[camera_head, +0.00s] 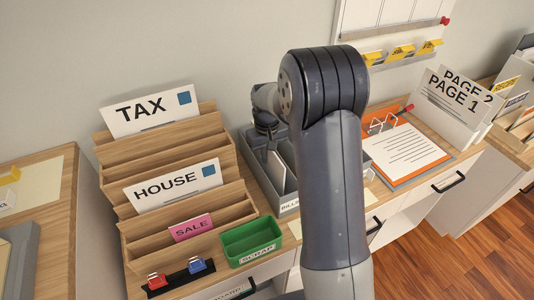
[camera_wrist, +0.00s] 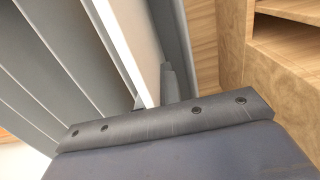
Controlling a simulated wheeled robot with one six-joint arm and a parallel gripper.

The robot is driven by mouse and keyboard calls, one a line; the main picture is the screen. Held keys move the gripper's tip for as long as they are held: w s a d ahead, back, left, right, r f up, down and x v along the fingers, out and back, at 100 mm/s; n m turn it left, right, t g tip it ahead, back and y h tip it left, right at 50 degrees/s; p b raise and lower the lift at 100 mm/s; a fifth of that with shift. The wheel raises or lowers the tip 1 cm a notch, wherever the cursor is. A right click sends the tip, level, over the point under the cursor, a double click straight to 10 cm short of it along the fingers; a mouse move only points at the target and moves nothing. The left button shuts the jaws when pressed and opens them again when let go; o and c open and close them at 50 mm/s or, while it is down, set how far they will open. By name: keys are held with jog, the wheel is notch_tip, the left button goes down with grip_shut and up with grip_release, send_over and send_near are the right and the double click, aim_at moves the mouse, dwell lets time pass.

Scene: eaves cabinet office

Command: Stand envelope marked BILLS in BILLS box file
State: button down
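The grey box file (camera_head: 257,172) stands on the desk right of the wooden letter rack, with a label (camera_head: 289,206) that seems to read BILLS, partly hidden by my arm. A pale envelope (camera_head: 277,168) stands on edge, slightly tilted, within the box file's outline. Its marking is not visible. In the wrist view the envelope (camera_wrist: 128,42) runs away from my gripper (camera_wrist: 153,90), with a finger close against each side, so my gripper looks shut on it. Grey box file walls (camera_wrist: 60,65) lie to its left. Whether the envelope touches the bottom is hidden.
The wooden rack (camera_head: 235,190) holds TAX (camera_head: 150,112), HOUSE (camera_head: 172,188) and SALE (camera_head: 190,227) pieces. A green SCRAP tray (camera_head: 250,240) sits in front. Right of my arm lies an orange folder with a paper (camera_head: 404,152); PAGE cards (camera_head: 450,105) stand beyond.

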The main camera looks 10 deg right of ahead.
jog(key=c, duration=1.5)
grip_release()
jog(key=shift+c, duration=0.2)
jog(key=shift+o, duration=0.4)
jog(key=shift+o, duration=1.3)
jog(key=shift+r, duration=0.1)
jog(key=shift+r+p, duration=2.25)
jog(key=shift+r, duration=0.7)
jog(key=shift+s, duration=0.1)
